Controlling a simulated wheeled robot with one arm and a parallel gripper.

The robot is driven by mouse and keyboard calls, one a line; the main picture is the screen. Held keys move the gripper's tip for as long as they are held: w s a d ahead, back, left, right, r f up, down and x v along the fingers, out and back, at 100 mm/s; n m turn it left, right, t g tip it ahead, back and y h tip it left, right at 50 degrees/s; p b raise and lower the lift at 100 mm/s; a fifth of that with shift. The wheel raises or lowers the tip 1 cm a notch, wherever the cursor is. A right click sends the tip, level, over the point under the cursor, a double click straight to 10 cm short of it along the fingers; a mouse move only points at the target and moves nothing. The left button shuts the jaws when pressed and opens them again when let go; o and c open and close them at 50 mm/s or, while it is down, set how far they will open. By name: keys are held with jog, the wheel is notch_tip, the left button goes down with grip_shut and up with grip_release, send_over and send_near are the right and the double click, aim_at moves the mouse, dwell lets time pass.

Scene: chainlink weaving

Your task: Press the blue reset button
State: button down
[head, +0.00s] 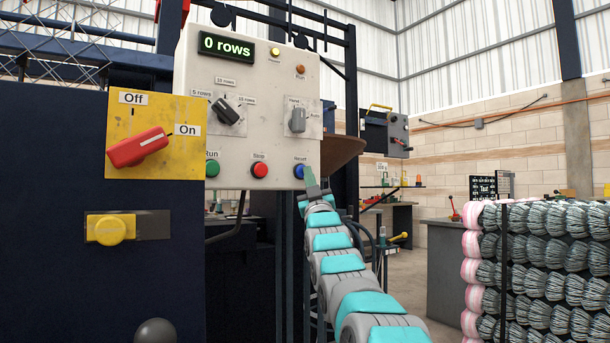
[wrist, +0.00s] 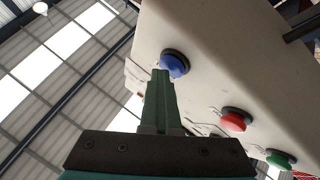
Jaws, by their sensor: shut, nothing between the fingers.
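The blue reset button (head: 300,171) sits at the lower right of the white control panel (head: 250,110), under the label "Reset". In the wrist view the blue button (wrist: 175,64) is just beyond my fingertips. My gripper (head: 312,184) is shut and empty, its green fingers together and pointing up at the button from below. In the wrist view the tip of my gripper (wrist: 161,73) overlaps the button's near edge; I cannot tell whether it touches.
A red stop button (head: 259,170) and a green run button (head: 212,169) are left of the blue one. Two selector knobs and a "0 rows" display are above. A red switch (head: 137,147) on a yellow plate points to On. Wrapped bundles (head: 550,270) are stacked at right.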

jog(key=shift+a+f, duration=0.2)
jog(key=shift+f, duration=0.1)
jog(key=s+d+b, duration=0.3)
jog(key=s, duration=0.2)
jog(key=shift+d, duration=0.25)
jog(key=shift+r, duration=0.15)
dwell(0.6)
